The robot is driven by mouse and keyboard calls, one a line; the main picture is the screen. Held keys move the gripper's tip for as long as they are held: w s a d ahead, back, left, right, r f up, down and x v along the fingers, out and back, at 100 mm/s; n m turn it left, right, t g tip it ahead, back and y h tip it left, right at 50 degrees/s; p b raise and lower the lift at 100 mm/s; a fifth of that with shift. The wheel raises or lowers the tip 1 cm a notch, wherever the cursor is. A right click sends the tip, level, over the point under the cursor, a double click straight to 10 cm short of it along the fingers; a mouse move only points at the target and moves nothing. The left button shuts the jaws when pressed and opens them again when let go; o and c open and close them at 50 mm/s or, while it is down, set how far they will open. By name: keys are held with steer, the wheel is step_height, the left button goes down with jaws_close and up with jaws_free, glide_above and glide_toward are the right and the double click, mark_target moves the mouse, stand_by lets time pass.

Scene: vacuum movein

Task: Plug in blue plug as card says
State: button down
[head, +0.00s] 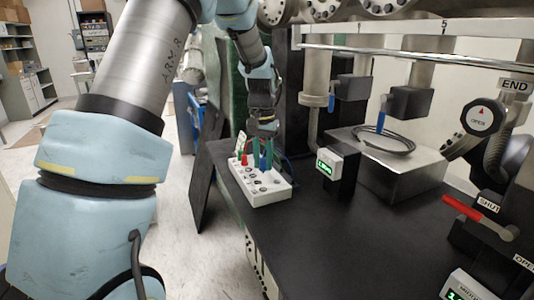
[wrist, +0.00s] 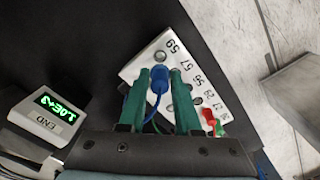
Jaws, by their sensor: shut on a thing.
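The blue plug (wrist: 158,80) is between the two green fingers of my gripper (wrist: 160,82), which is shut on it. Its blue cable trails down toward the palm in the wrist view. The white socket block (head: 270,195) stands on the black bench below my gripper (head: 263,155) in the head view. In the wrist view the block (wrist: 140,67) shows a row of numbers including 59, 57 and 56. An open round hole shows just above the plug's end near the 59. I cannot tell whether the plug touches the block. A small white card (head: 240,142) stands behind the block; its writing is too small to read.
A red plug (wrist: 208,116) and a green piece beside it stand at the block's far end. A green-lit display box (head: 329,164) and a metal box with a coiled cable (head: 388,138) stand to the right. The black bench top (head: 330,225) is clear in front.

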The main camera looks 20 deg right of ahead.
steer(key=shift+f+b, duration=1.75)
steer(key=shift+f, duration=0.7)
steer(key=shift+r+p, duration=0.1)
steer(key=shift+p, duration=0.3)
steer(key=shift+f+b, duration=0.6)
steer(key=shift+f, duration=0.5)
steer(key=c, duration=0.5)
jaws_free()
step_height(320, 180, up, 11)
steer(key=shift+f+b, duration=0.1)
steer(key=shift+b, duration=0.8)
